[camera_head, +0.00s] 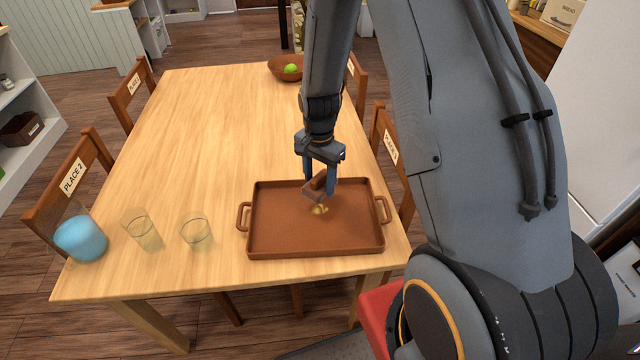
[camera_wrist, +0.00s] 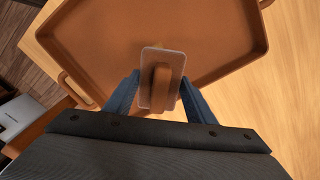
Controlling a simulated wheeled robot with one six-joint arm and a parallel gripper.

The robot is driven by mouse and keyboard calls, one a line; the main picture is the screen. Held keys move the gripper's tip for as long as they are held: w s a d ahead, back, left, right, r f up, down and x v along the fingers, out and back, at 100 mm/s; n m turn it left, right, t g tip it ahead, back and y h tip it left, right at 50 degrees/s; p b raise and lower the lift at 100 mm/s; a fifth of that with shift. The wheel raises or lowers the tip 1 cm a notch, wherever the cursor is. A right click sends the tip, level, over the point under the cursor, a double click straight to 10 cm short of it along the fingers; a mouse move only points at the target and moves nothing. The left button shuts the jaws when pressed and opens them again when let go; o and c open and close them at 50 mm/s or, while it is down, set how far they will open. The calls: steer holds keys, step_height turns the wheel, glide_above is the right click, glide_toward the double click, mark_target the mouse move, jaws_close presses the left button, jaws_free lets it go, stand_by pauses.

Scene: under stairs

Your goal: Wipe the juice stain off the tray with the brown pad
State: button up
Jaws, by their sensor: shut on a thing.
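The brown tray (camera_head: 270,240) lies on the near right part of the table, with a handle at each side. A yellowish juice stain (camera_head: 320,210) shows on its floor, right of the middle. My gripper (camera_head: 331,185) is shut on the handle of the brown pad (camera_head: 313,190), over the tray beside the stain. In the head view the pad looks tilted; I cannot tell whether it touches the tray. In the wrist view the pad (camera_wrist: 149,62) sits between the blue fingers, with the tray (camera_wrist: 215,30) beyond it.
Two clear glasses (camera_head: 196,232) and a blue cup (camera_head: 81,239) stand left of the tray on the wooden table (camera_head: 190,120). A bowl (camera_head: 284,68) with a green fruit (camera_head: 291,69) is at the far edge. Chairs surround the table. Its middle is clear.

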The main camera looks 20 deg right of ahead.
steer(key=shift+r+p, duration=0.6)
steer(key=shift+r, duration=0.6)
